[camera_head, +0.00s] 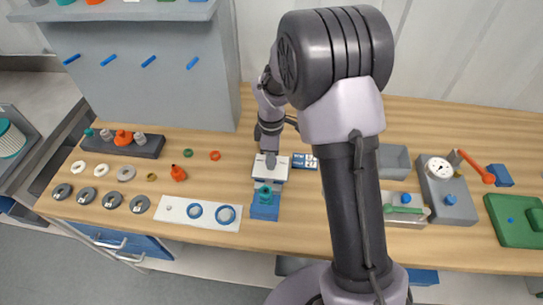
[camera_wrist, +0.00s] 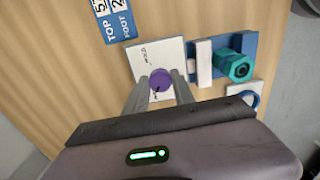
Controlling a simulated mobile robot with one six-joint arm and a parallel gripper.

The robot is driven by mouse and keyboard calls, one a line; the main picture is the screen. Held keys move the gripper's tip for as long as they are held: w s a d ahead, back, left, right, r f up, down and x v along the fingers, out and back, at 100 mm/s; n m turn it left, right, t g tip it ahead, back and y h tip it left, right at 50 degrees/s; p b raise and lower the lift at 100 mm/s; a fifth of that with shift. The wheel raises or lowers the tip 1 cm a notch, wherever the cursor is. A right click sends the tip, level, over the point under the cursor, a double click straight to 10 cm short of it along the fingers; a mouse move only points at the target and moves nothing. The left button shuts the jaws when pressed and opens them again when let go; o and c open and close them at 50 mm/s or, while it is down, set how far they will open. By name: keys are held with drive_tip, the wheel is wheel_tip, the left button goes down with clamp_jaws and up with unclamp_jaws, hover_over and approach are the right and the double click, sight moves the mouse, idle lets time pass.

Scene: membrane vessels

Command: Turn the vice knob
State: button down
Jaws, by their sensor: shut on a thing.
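The purple vice knob (camera_wrist: 161,78) sits on a white plate (camera_wrist: 143,58) with small dark markings. My gripper (camera_wrist: 160,90) has one finger on each side of the knob and is shut on it. In the head view my gripper (camera_head: 270,158) reaches down onto the white plate (camera_head: 262,174), and the knob is hidden there. Next to the plate is the blue vice (camera_head: 264,212) with pale jaw blocks. A teal hex-shaped fitting (camera_wrist: 236,67) sits at the vice; it also shows in the head view (camera_head: 265,191).
A blue-and-white label card (camera_head: 305,162) lies close to the right of the plate. A white panel with blue rings (camera_head: 178,210) lies to the left. A grey gauge block (camera_head: 448,207) and a green block (camera_head: 515,228) stand at the right.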

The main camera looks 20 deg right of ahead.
drive_tip(key=m, duration=0.5)
drive_tip(key=shift+m, duration=0.3)
drive_tip(key=m, duration=0.6)
drive_tip(key=m+b, duration=0.1)
drive_tip(key=m, duration=0.5)
drive_tip(key=shift+m, duration=0.3)
drive_tip(key=m+b, duration=0.1)
drive_tip(key=m, duration=0.4)
drive_tip(key=shift+a, duration=0.1)
drive_tip(key=shift+m, duration=0.3)
drive_tip(key=c, duration=1.1)
unclamp_jaws()
drive_tip(key=shift+o, duration=0.2)
drive_tip(key=shift+r, duration=0.1)
